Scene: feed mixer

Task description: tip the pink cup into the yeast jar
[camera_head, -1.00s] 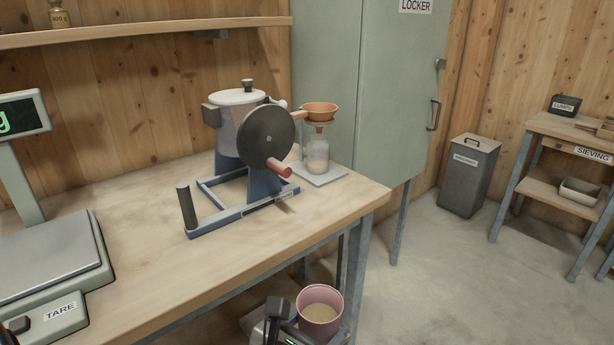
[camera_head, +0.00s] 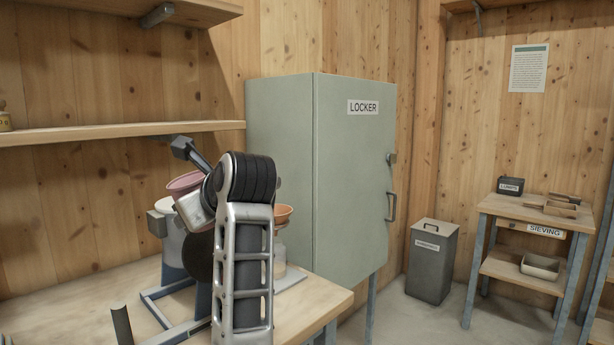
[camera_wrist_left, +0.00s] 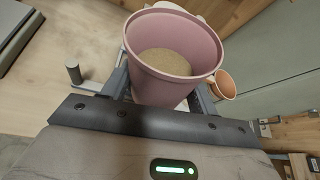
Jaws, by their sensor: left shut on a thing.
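The pink cup (camera_head: 187,183) is in my left gripper (camera_head: 195,205), raised above the bench near the mixer, and looks slightly tilted in the head view. The left wrist view shows the cup (camera_wrist_left: 172,62) between the fingers with tan grainy stuff inside. The yeast jar (camera_head: 280,256) is clear glass and stands on a pale plate, right of my left arm, which partly hides it. An orange funnel (camera_head: 284,212) sits in its mouth; the funnel (camera_wrist_left: 226,84) also shows right of the cup in the wrist view. My right gripper is out of view.
The mixer (camera_head: 173,243), with its dark wheel and blue frame, stands left of the jar, partly behind my arm. The green locker (camera_head: 350,190) rises close behind the jar. A wooden shelf (camera_head: 110,133) runs along the wall. A bin and sieving table stand farther right.

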